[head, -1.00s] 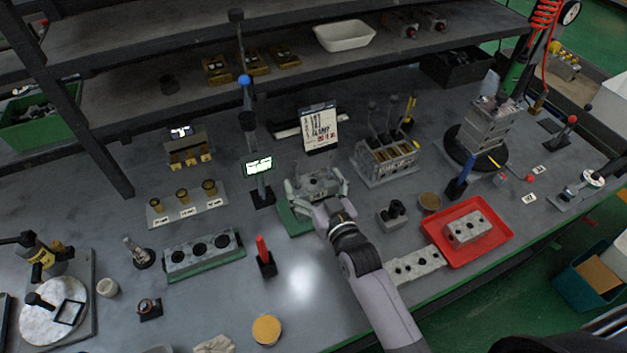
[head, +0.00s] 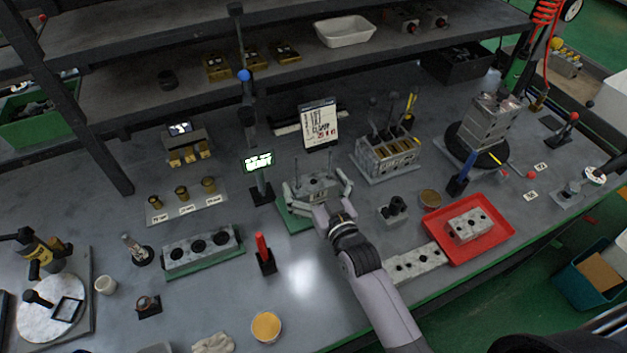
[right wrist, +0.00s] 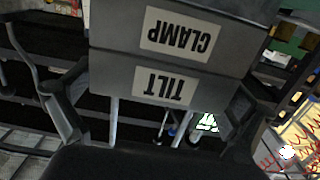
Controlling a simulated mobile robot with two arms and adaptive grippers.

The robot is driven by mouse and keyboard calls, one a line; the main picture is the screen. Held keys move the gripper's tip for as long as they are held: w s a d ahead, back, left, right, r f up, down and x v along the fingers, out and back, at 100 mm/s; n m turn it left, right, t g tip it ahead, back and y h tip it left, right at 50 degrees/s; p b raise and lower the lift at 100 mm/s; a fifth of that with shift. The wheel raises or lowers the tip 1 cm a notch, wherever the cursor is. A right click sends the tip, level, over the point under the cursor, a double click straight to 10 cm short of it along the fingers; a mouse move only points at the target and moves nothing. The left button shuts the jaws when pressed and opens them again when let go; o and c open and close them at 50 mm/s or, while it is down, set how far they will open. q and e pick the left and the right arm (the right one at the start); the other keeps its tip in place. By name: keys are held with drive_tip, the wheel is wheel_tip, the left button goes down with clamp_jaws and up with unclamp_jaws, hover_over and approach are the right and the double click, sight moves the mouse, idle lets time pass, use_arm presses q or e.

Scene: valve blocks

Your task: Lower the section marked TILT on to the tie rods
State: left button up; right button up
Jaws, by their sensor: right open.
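The section marked TILT (right wrist: 118,78) is a grey block with a white label, upside down in the right wrist view. It lies flush against the section marked CLAMP (right wrist: 118,35), with a thin seam between them. My right gripper (head: 317,190) is open, one finger on either side of the TILT section; finger contact is unclear. My left gripper is not in view.
A lit display post (head: 259,162) and a written card (head: 319,125) stand just behind the stack. A red tray (head: 488,240) with a block lies to the right. A red-handled tool (head: 262,248) stands at the front left. Shelves (head: 240,75) run along the back.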

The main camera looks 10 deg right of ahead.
sight(314, 182)
wheel_tip(314, 182, up, 10)
drive_tip(key=shift+r, duration=0.1)
idle(0.4)
drive_tip(key=shift+s, duration=0.1)
idle(0.4)
